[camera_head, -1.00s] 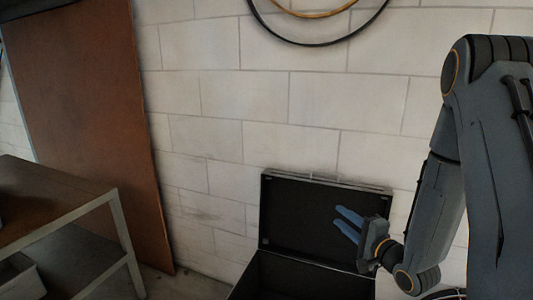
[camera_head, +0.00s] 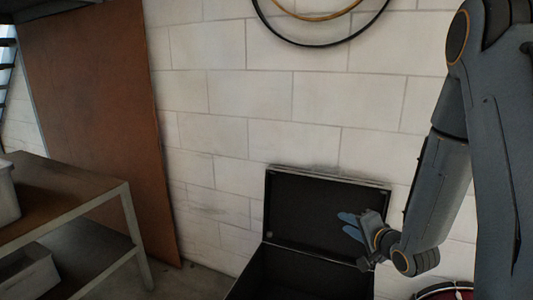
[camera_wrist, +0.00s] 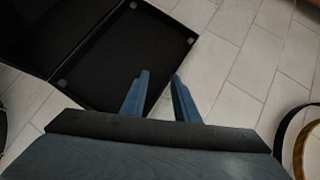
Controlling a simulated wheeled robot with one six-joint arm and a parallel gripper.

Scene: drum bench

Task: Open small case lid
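The small case (camera_head: 297,275) is a black box on the floor against the white wall, with a dark interior. Its lid (camera_head: 310,205) stands raised and upright at the back, leaning near the wall. My gripper (camera_head: 344,223) is in front of the lid's inner face on its right side, with two blue fingers apart and nothing between them. In the wrist view my gripper (camera_wrist: 158,82) also shows open, in front of the lid (camera_wrist: 135,55) near its edge. Whether a finger touches the lid I cannot tell.
A shelf table (camera_head: 75,205) with grey bins (camera_head: 28,272) stands on the left, beside a brown panel (camera_head: 95,120). Rings (camera_head: 322,43) hang on the wall above. A red drum (camera_head: 447,291) is at the lower right. Bare floor lies left of the case.

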